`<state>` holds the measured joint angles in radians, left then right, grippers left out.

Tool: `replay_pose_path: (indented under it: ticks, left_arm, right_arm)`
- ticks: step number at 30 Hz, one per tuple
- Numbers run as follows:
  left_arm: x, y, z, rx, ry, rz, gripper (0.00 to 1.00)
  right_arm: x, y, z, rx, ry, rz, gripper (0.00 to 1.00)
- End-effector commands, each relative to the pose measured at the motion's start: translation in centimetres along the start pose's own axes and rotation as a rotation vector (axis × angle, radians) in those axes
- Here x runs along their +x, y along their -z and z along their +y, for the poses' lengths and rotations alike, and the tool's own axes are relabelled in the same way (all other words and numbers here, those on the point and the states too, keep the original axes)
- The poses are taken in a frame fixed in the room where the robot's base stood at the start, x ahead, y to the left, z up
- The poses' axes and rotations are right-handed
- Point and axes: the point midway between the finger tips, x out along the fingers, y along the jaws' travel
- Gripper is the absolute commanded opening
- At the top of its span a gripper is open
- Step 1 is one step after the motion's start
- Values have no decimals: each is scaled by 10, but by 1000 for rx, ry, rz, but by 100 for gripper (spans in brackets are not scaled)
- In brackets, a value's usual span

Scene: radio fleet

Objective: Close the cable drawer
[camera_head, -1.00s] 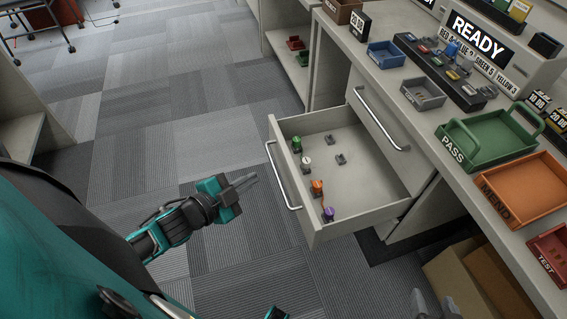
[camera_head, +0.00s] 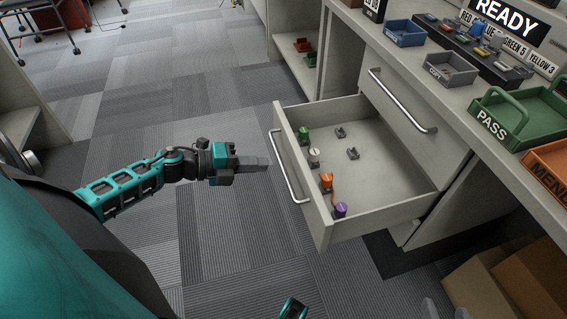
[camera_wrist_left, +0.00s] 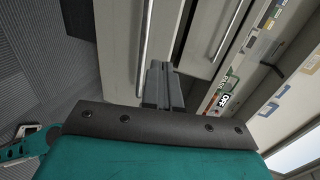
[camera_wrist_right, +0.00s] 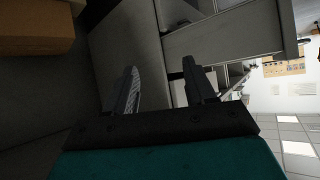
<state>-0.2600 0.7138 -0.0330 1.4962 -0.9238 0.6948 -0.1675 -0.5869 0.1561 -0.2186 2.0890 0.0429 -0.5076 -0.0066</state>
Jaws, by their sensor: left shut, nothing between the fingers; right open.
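The cable drawer (camera_head: 380,190) stands pulled out from the desk in the head view. It holds green, white, orange and purple knobbed pieces and small grey parts. Its front panel carries a long silver handle (camera_head: 290,168). My left gripper (camera_head: 262,164) is shut and empty, just left of the handle, pointing at the drawer front. A small gap seems to show between fingertips and handle. In the left wrist view the shut fingers (camera_wrist_left: 160,85) point at the drawer front beside the handle (camera_wrist_left: 147,45). My right gripper (camera_wrist_right: 165,80) is open and empty, low near the desk in its wrist view.
A closed upper drawer with a handle (camera_head: 402,100) sits above and right. The desktop carries a blue tray (camera_head: 404,33), a grey tray (camera_head: 450,69) and a green PASS tray (camera_head: 515,118). Cardboard boxes (camera_head: 480,285) stand under the desk.

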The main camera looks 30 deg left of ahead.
Motion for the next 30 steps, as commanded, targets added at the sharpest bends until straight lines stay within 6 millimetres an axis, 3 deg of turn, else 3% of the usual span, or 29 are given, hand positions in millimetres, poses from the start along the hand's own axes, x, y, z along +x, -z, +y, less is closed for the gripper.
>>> replay_pose_path:
  ticks: [6,12,30]
  left_arm:
    - [43,0,-4,2,4,0,0]
    - [62,0,-10,0,1,-1,0]
    - [72,0,-14,-2,2,-2,0]
  right_arm:
    - [4,-1,-4,14,6,5,55]
    - [5,-3,-6,18,9,0,55]
    - [4,1,-6,10,10,9,55]
